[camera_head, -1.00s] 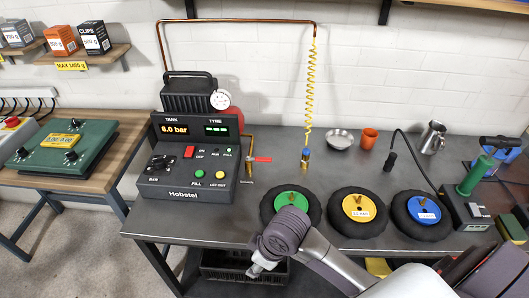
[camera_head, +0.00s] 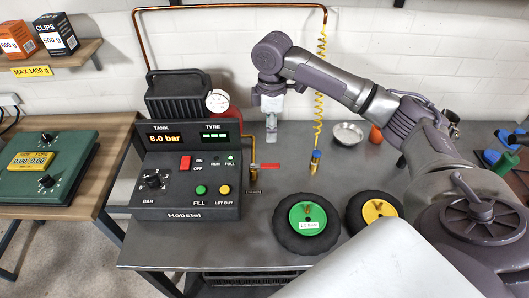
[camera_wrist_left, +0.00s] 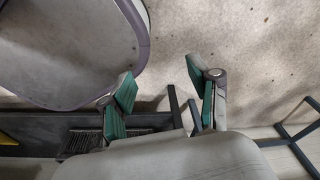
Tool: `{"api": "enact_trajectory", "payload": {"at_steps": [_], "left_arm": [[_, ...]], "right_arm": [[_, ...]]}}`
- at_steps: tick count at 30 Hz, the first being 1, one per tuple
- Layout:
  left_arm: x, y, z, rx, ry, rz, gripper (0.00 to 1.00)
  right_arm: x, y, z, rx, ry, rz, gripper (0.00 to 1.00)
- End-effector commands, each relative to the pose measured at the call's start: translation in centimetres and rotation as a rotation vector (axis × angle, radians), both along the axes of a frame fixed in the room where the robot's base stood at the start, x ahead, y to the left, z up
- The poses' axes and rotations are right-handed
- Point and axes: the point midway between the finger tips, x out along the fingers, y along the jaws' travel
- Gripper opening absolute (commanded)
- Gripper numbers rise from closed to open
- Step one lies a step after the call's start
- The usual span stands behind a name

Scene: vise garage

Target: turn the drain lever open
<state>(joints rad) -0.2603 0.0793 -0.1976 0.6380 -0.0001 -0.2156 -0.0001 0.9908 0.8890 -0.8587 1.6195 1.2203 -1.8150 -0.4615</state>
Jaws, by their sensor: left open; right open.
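The drain lever (camera_head: 266,167) has a red handle on a brass valve at the right side of the black compressor panel (camera_head: 188,170). The handle points sideways to the right, across the upright pipe. A small label hangs below it. My right gripper (camera_head: 271,122) points down above and slightly right of the lever, apart from it; its fingers look open and empty. My left gripper (camera_wrist_left: 160,95) shows only in the left wrist view, open and empty, with floor behind it.
A copper pipe (camera_head: 240,8) runs above the panel. A yellow coiled hose (camera_head: 320,80) hangs right of my gripper. Tyres with green (camera_head: 308,219) and yellow (camera_head: 379,210) hubs lie on the front of the bench. The bench between lever and hose is clear.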

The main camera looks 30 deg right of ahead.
Motion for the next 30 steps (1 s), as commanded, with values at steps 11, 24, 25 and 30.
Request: {"api": "enact_trajectory", "payload": {"at_steps": [11,24,25,30], "left_arm": [[-7.3,0.3,0.4,0.008,0.107,-0.001,0.61],[-2.9,0.0,1.0,0.002,0.042,-0.003,0.61],[-3.2,0.1,1.0,0.002,0.046,-0.003,0.61],[-4.7,0.1,0.9,0.004,0.068,-0.003,0.61]], "right_arm": [[-0.2,0.0,-7.6,-0.002,0.005,0.001,0.45],[-0.1,0.1,-12.8,-0.001,-0.002,0.001,0.45],[-0.1,0.1,-12.8,-0.001,-0.002,0.001,0.45],[-0.1,0.1,-12.9,-0.001,-0.002,0.002,0.45]]}}
